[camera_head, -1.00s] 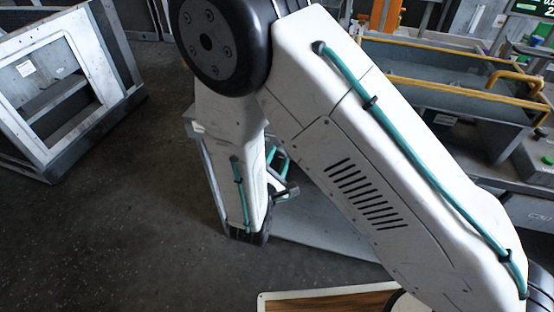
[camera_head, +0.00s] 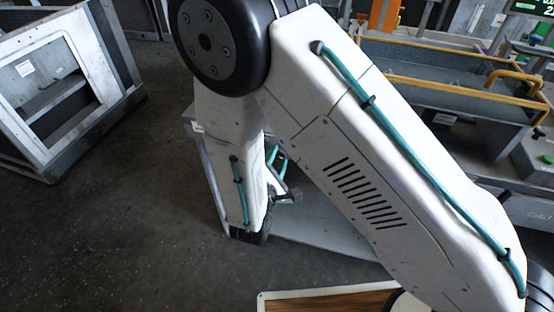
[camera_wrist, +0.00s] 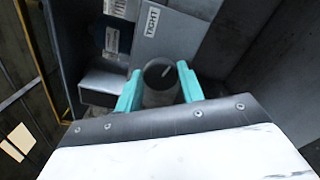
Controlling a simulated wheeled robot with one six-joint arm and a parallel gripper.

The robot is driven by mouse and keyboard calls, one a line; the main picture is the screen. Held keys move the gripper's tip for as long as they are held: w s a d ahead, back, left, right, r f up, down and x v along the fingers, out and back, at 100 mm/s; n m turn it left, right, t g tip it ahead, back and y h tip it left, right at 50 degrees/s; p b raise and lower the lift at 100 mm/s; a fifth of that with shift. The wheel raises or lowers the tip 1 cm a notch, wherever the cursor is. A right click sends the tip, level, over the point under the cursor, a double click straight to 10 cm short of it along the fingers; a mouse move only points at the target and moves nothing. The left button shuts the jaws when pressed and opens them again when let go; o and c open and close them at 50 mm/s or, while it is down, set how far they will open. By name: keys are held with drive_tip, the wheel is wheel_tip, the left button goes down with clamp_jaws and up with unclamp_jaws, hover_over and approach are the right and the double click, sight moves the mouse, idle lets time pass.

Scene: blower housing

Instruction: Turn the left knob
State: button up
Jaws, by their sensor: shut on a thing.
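In the wrist view, a round grey knob (camera_wrist: 160,75) with a pale mark line on its dark face sits between the two teal fingers of my gripper (camera_wrist: 159,88). The fingers are shut on its sides. The mark line points toward the upper right. A pale panel with a label reading "TIGHT" (camera_wrist: 152,20) lies just above the knob. In the head view, my arm covers the knob, and the gripper is mostly hidden behind it.
In the wrist view, a grey box-like block (camera_wrist: 103,85) stands left of the knob. In the head view, a grey open-fronted cabinet (camera_head: 112,62) stands at the left. A bench with a yellow-edged tray (camera_head: 420,82) is at the right. Dark floor is clear at the lower left.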

drive_tip(key=o, duration=1)
drive_tip(key=shift+c, duration=0.2)
drive_tip(key=shift+s, duration=0.1)
drive_tip(key=v, duration=0.7)
drive_tip(key=shift+s, duration=0.3)
drive_tip(key=shift+a, duration=0.1)
